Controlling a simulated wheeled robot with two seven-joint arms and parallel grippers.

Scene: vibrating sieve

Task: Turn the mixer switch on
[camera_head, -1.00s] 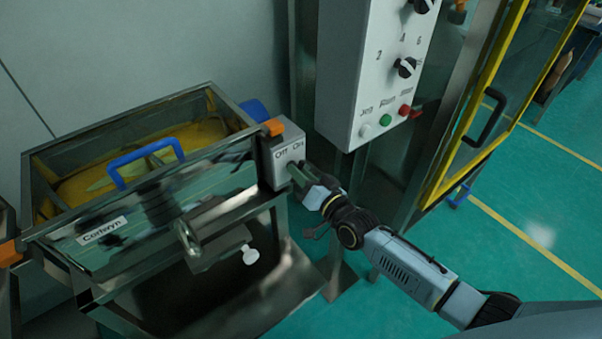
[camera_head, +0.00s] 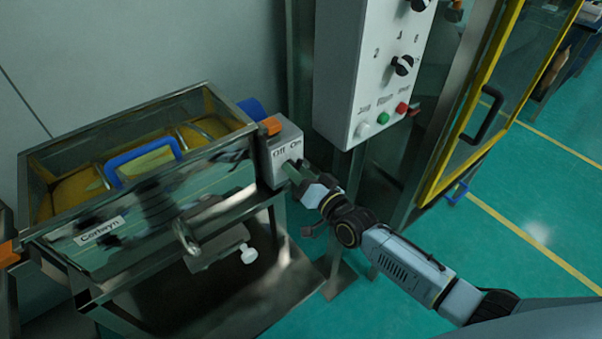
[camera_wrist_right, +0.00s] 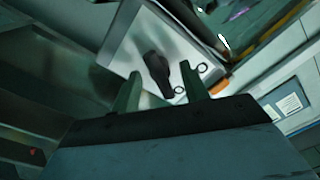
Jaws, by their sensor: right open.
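The grey switch box (camera_head: 286,142), marked Off and On, is fixed at the right end of the metal mixer trough (camera_head: 150,215). In the right wrist view a black switch knob (camera_wrist_right: 157,72) stands out from the pale box face (camera_wrist_right: 140,45), tilted in the picture. My right gripper (camera_head: 293,171) is at the front of the box and hides the knob in the head view. In the right wrist view the gripper (camera_wrist_right: 161,86) is open, its two green fingers on either side of the knob. I cannot tell whether they touch it. My left gripper is not in view.
A white control panel (camera_head: 352,85) with black knobs and several buttons stands behind and right of the box. A yellow-framed glass door (camera_head: 470,100) is farther right. The trough has a blue handle (camera_head: 143,163). Open green floor (camera_head: 500,270) lies to the right.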

